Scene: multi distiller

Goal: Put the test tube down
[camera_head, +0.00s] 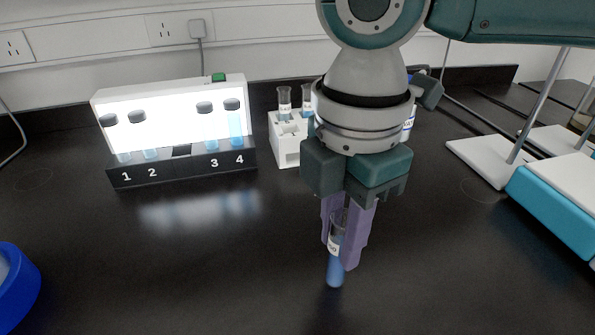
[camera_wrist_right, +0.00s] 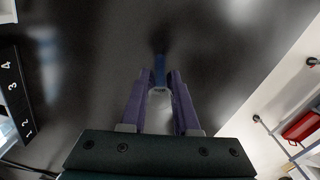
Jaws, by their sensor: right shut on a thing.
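My right gripper (camera_head: 344,228) points down over the black bench and is shut on a test tube (camera_head: 335,272). The tube is clear with a white label and blue liquid in its lower part. It is upright, near the middle of the view; I cannot tell whether its bottom touches the bench. In the right wrist view the tube (camera_wrist_right: 160,72) sits between the purple fingers (camera_wrist_right: 160,85), its blue end pointing away over dark bench. My left gripper is not in view.
A lit rack (camera_head: 180,172) numbered 1 to 4 holds several capped tubes at the left back. A white tube rack (camera_head: 288,155) stands behind my right gripper. A blue round container (camera_head: 20,290) is at the left edge, and blue-white equipment (camera_head: 560,205) at the right. The front bench is clear.

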